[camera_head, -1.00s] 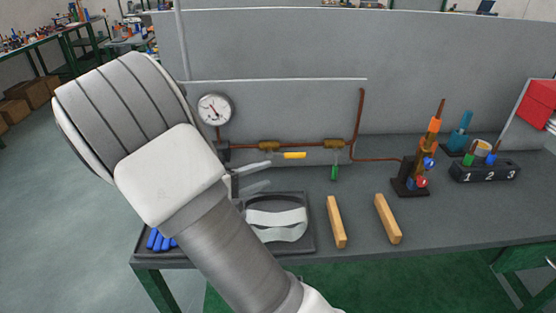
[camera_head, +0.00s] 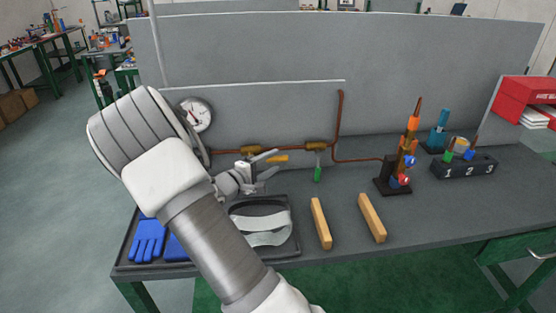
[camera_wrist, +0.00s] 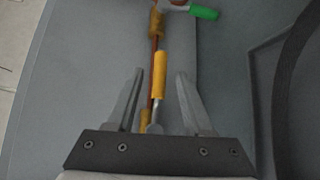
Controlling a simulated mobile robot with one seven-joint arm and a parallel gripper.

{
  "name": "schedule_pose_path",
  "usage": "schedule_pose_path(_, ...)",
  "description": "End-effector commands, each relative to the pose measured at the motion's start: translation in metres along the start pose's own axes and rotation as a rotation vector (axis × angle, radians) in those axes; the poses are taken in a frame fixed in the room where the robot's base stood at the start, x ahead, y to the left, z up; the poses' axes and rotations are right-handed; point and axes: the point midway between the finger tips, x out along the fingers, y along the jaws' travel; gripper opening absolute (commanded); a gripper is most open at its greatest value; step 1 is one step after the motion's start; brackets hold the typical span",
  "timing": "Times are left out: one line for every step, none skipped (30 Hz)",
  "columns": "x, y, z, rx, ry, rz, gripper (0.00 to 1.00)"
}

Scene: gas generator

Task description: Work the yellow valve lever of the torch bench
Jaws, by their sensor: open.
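The yellow valve lever (camera_head: 277,158) sticks out to the right from a brass valve on the copper pipe (camera_head: 290,149) along the back panel. In the wrist view the yellow lever (camera_wrist: 160,76) points away from me, with its metal stem running back between my fingers. My gripper (camera_head: 265,165) is at the lever's left end, in front of the pipe. In the wrist view my gripper (camera_wrist: 160,95) is open, with one finger on each side of the lever and gaps between. Part of the valve body is hidden behind my gripper.
A green lever (camera_head: 318,174) hangs from the second valve to the right. A gauge (camera_head: 197,115) is behind my arm. Two wooden blocks (camera_head: 321,223) (camera_head: 372,218), a torch stand (camera_head: 393,187) and a numbered holder (camera_head: 463,170) stand right. A tray (camera_head: 296,240) holds gloves and goggles.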

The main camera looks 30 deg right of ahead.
Motion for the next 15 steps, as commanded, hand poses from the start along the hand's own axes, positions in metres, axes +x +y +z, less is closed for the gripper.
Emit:
schedule_pose_path(0.009,0.000,0.001,0.000,-0.003,0.000,0.52)
schedule_pose_path(0.013,0.000,0.001,0.000,-0.003,0.000,0.52)
schedule_pose_path(0.018,0.000,0.000,0.000,-0.002,0.000,0.52)
schedule_pose_path(0.021,0.000,0.000,-0.001,-0.001,0.000,0.52)
schedule_pose_path(0.024,0.000,0.000,-0.001,-0.001,0.000,0.52)
schedule_pose_path(0.027,0.000,0.000,-0.001,-0.001,-0.001,0.52)
schedule_pose_path(0.028,0.000,0.000,0.000,-0.001,-0.001,0.52)
schedule_pose_path(0.030,0.000,0.000,0.000,-0.001,-0.001,0.52)
schedule_pose_path(0.031,0.000,0.000,0.000,-0.001,-0.001,0.52)
schedule_pose_path(0.032,0.000,0.000,0.000,0.000,-0.001,0.52)
schedule_pose_path(0.032,0.000,0.000,0.000,0.000,-0.001,0.52)
schedule_pose_path(0.032,0.000,0.000,0.000,0.000,0.000,0.52)
schedule_pose_path(0.032,0.000,0.000,0.000,0.000,0.000,0.52)
schedule_pose_path(0.032,0.000,0.000,0.000,0.000,0.000,0.52)
schedule_pose_path(0.032,0.000,0.000,0.000,0.000,0.000,0.52)
